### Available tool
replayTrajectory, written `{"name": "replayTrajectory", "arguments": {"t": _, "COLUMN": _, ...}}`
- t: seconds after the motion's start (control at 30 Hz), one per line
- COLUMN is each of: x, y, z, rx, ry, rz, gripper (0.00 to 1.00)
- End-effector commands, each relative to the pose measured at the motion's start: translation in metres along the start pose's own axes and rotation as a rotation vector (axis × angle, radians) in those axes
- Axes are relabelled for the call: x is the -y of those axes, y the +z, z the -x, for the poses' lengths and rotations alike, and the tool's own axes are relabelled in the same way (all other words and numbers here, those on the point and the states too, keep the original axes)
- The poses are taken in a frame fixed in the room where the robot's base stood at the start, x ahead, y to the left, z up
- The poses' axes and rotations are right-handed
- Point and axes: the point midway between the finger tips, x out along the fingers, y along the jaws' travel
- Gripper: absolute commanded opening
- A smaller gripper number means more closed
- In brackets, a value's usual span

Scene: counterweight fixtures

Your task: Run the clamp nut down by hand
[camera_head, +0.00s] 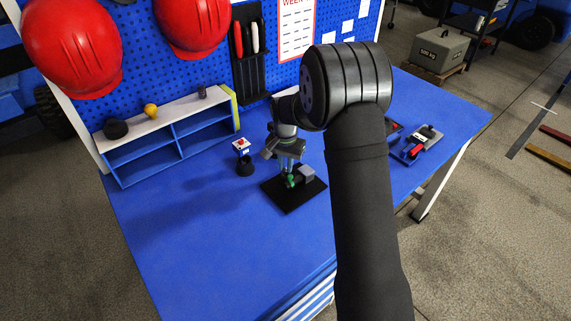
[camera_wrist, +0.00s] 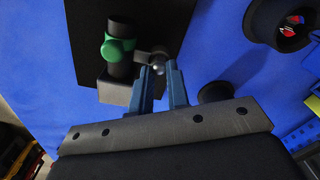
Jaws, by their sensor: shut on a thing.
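The fixture's black base plate (camera_head: 296,197) lies on the blue table, and it also shows in the wrist view (camera_wrist: 165,20). A black post (camera_wrist: 121,28) with a green collar (camera_wrist: 118,48) stands on it, beside a grey block (camera_wrist: 114,90). The green part also shows in the head view (camera_head: 290,181). My gripper (camera_wrist: 160,68) is at the fixture, just right of the post. Its blue fingers are closed on a small dark piece (camera_wrist: 152,56), apparently the clamp nut, with a shiny stud end between the tips. In the head view my gripper (camera_head: 287,166) largely hides the nut.
A blue shelf (camera_head: 170,135) stands at the back left by the pegboard. A device with a red handle (camera_head: 415,148) lies to the right. The front-left table is clear.

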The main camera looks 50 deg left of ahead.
Motion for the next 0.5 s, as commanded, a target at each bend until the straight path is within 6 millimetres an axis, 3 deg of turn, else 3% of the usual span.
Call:
{"name": "replayTrajectory", "arguments": {"t": 0.37, "x": -0.0003, "y": 0.0001, "z": -0.0004, "rx": 0.0, "ry": 0.001, "rz": -0.005, "gripper": 0.0}}
{"name": "replayTrajectory", "arguments": {"t": 0.4, "x": -0.0003, "y": 0.0001, "z": -0.0004, "rx": 0.0, "ry": 0.001, "rz": -0.005, "gripper": 0.17}}
{"name": "replayTrajectory", "arguments": {"t": 0.43, "x": -0.0003, "y": 0.0001, "z": -0.0004, "rx": 0.0, "ry": 0.001, "rz": -0.005, "gripper": 0.23}}
{"name": "replayTrajectory", "arguments": {"t": 0.5, "x": -0.0003, "y": 0.0001, "z": -0.0004, "rx": 0.0, "ry": 0.001, "rz": -0.005, "gripper": 0.25}}
